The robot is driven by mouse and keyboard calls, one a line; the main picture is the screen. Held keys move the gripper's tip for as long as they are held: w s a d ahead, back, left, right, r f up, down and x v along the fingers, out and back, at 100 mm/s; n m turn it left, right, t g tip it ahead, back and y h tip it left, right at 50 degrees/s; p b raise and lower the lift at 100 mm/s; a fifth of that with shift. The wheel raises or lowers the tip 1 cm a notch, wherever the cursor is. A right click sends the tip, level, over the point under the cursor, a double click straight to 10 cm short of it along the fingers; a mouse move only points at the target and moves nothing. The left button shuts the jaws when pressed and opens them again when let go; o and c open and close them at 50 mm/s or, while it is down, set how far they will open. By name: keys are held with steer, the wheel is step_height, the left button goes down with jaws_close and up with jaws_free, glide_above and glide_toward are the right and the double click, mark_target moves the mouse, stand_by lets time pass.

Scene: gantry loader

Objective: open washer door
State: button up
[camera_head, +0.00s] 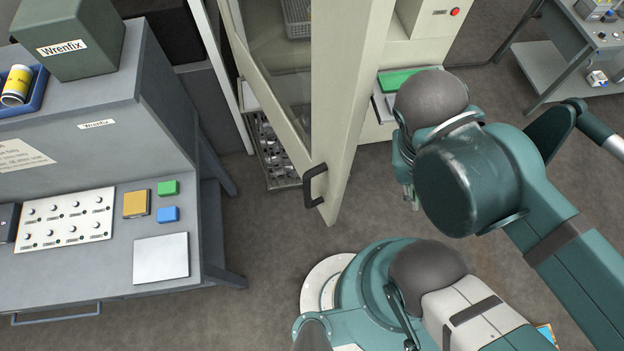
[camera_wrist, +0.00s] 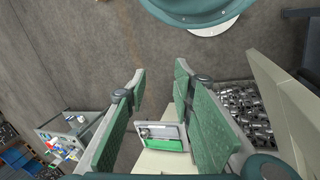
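The washer door (camera_head: 345,100) is a tall cream panel with a window and a black handle (camera_head: 314,186) near its lower end. It stands swung out from the cabinet, with a basket of metal parts (camera_head: 275,155) showing beside it. In the wrist view, a cream panel that looks like the door (camera_wrist: 285,110) is at the right, beside the basket (camera_wrist: 248,108). My gripper (camera_wrist: 160,78) has its green-padded fingers spread with nothing between them. In the head view it is mostly hidden behind my arm, right of the door and apart from the handle.
A grey workbench (camera_head: 100,275) with a knob panel (camera_head: 66,220) and a Wrenfix box (camera_head: 75,40) stands at the left. The washer's control face (camera_head: 435,15) has a red button. A green-topped item (camera_head: 405,80) sits low by it. Another table (camera_head: 570,60) stands far right.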

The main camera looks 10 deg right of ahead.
steer(key=s+a+n+y, duration=0.1)
steer(key=s+a+n, duration=0.35)
steer(key=a, duration=0.85)
steer(key=w+a+f+n+b, duration=0.2)
steer(key=a+n+b, duration=0.3)
steer(key=a+n, duration=0.1)
steer(key=w+a+f+n+b, duration=0.2)
steer(key=a+f+n+b, duration=0.1)
steer(key=a+n+b, duration=0.25)
steer(key=w+a+r+n+p, duration=0.2)
steer(key=w+a+r+n, duration=0.1)
steer(key=a+n, duration=0.3)
steer(key=w+d+r+t+h+p, duration=0.1)
steer(key=w+d+p, duration=0.2)
steer(key=p, duration=0.3)
steer(key=shift+w+d+r+n+h, duration=0.3)
steer(key=shift+w+r, duration=0.05)
steer(key=shift+w, duration=0.55)
steer(key=shift+f, duration=0.15)
